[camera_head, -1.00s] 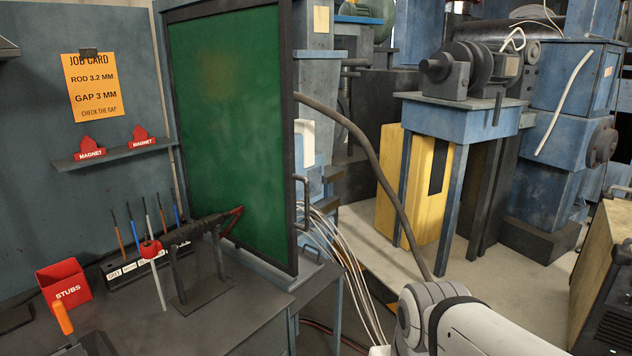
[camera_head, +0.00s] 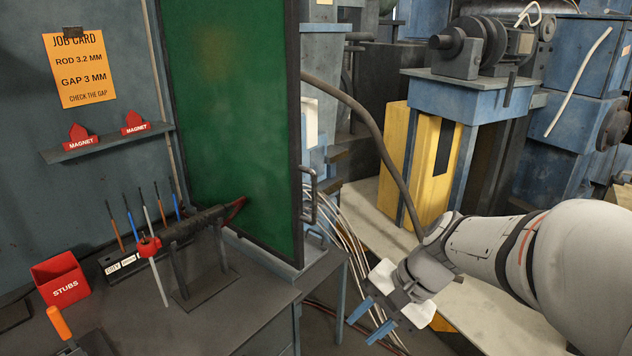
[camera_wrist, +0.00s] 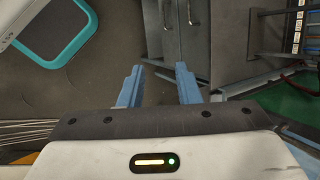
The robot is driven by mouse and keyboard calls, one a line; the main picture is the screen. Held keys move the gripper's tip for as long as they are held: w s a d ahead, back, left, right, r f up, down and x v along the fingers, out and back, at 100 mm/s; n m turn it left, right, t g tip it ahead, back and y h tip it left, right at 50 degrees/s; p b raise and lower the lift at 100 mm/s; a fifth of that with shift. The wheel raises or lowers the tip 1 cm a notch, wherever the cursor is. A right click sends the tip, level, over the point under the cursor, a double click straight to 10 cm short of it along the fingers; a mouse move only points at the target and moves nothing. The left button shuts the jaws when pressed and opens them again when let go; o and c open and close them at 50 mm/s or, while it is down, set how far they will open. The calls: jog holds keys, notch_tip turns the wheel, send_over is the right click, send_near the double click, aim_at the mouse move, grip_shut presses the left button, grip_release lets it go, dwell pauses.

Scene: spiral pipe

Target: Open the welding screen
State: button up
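The welding screen (camera_head: 235,120) is a green panel in a dark frame, standing upright on the right side of the workbench in the head view. A dark D-shaped handle (camera_head: 312,195) is on its right frame edge. My gripper (camera_head: 365,322) is below and right of the handle, apart from it, angled downward with blue fingers spread and nothing between them. In the wrist view my gripper (camera_wrist: 158,84) also shows open and empty above the floor. A green strip at that view's right edge seems to be part of the screen (camera_wrist: 288,103).
The workbench (camera_head: 250,318) holds a red stubs box (camera_head: 62,280), a rod rack and a torch on a stand (camera_head: 195,240). Pale cables (camera_head: 350,235) and a thick hose (camera_head: 375,135) run right of the screen. A yellow cabinet (camera_head: 420,165) stands behind.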

jog(key=w+a+r+m+y+p, duration=0.1)
jog(key=w+a+r+m+y, duration=0.1)
jog(key=w+m, duration=0.15)
jog(key=w+a+r+m+t+y+p, duration=0.1)
jog(key=w+a+r+m+y, duration=0.1)
jog(key=w, duration=0.3)
jog(key=w+a+r+m+y+p, duration=0.1)
jog(key=w+r+m+y, duration=0.1)
jog(key=w, duration=0.2)
notch_tip(320, 180, up, 3)
jog(key=m+t+y+p, duration=0.4)
jog(key=m+t, duration=0.2)
jog(key=m, duration=0.3)
send_over(314, 218)
jog(key=shift+w+f, duration=0.2)
jog(key=shift+w, duration=0.25)
grip_shut()
